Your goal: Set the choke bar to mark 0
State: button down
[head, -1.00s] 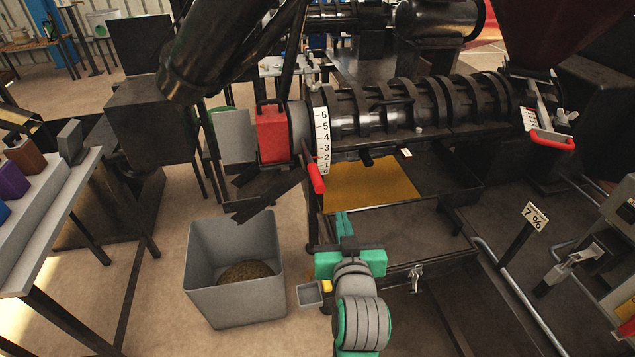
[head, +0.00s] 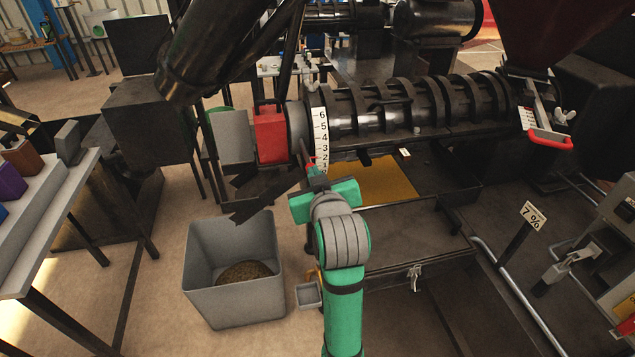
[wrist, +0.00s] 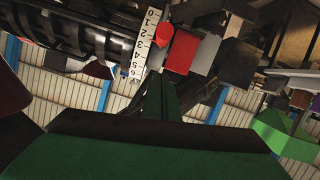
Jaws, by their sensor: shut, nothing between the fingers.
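The choke bar's red grip (head: 311,162) shows at the low end of the white scale (head: 321,130), which is numbered 0 to 6 on the collar of the press. The scale's lowest marks are close to the grip. My gripper (head: 315,176) is shut and empty, just below the grip, and hides its lower part. I cannot tell whether they touch. In the wrist view the red grip (wrist: 166,33) stands beside the scale (wrist: 143,42), near the low numbers. My shut fingers (wrist: 160,92) point toward it. The bar's exact mark is not readable.
A grey bin (head: 232,278) with brown material stands left of my arm. A red box (head: 270,135) is left of the scale. The ribbed press barrel (head: 420,105) runs right, with a yellow plate (head: 385,182) and tray below.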

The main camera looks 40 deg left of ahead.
jog(key=shift+w+a+f, duration=0.3)
jog(key=shift+w+f, duration=0.15)
jog(key=shift+f, duration=0.4)
jog(key=shift+w+a+f, duration=0.25)
jog(key=shift+w+f, duration=0.15)
jog(key=shift+f, duration=0.4)
jog(key=shift+w+a+f, duration=0.3)
jog(key=shift+w+f, duration=0.15)
jog(key=shift+f, duration=0.4)
